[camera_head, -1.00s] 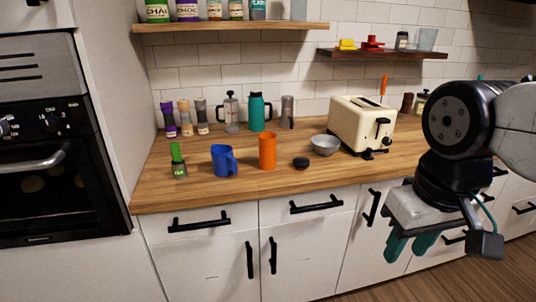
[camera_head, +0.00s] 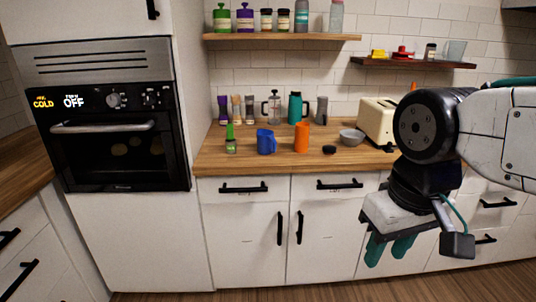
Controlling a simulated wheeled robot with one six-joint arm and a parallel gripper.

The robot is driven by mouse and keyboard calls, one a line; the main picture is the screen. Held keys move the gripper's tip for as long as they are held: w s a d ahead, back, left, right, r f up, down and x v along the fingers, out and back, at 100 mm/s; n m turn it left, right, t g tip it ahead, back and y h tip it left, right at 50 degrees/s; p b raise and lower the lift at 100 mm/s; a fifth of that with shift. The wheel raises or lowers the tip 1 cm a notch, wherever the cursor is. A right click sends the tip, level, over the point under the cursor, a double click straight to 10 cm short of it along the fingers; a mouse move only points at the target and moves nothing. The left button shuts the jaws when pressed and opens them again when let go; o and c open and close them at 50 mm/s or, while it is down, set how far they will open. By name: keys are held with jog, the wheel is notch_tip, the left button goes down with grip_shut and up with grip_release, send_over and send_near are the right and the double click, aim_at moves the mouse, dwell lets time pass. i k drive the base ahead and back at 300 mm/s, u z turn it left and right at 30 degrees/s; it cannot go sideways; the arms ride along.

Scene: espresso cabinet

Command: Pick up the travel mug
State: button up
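I cannot tell for sure which vessel is the travel mug. A tall orange cup (camera_head: 302,137) stands upright near the front of the wooden counter, with a separate black lid (camera_head: 329,150) lying to its right. A teal flask (camera_head: 295,107) with a black handle and top stands behind it by the wall. A grey tumbler (camera_head: 321,110) stands right of the flask. My gripper (camera_head: 389,250) hangs in front of the cabinets, right of and below these vessels. Its two teal fingers point down, apart, with nothing between them.
A blue mug (camera_head: 266,141) and a green-topped shaker (camera_head: 230,138) stand left of the orange cup. A grey bowl (camera_head: 352,136) and a cream toaster (camera_head: 376,121) are to the right. Shelves (camera_head: 280,37) hang above. An oven (camera_head: 115,125) is at left.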

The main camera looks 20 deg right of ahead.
aim_at(303, 128)
jog(key=u, duration=0.2)
jog(key=k, duration=0.55)
jog(key=u, duration=0.85)
jog(key=i, duration=1.65)
jog(key=z, duration=1.35)
jog(key=i, duration=0.6)
jog(key=z, duration=0.7)
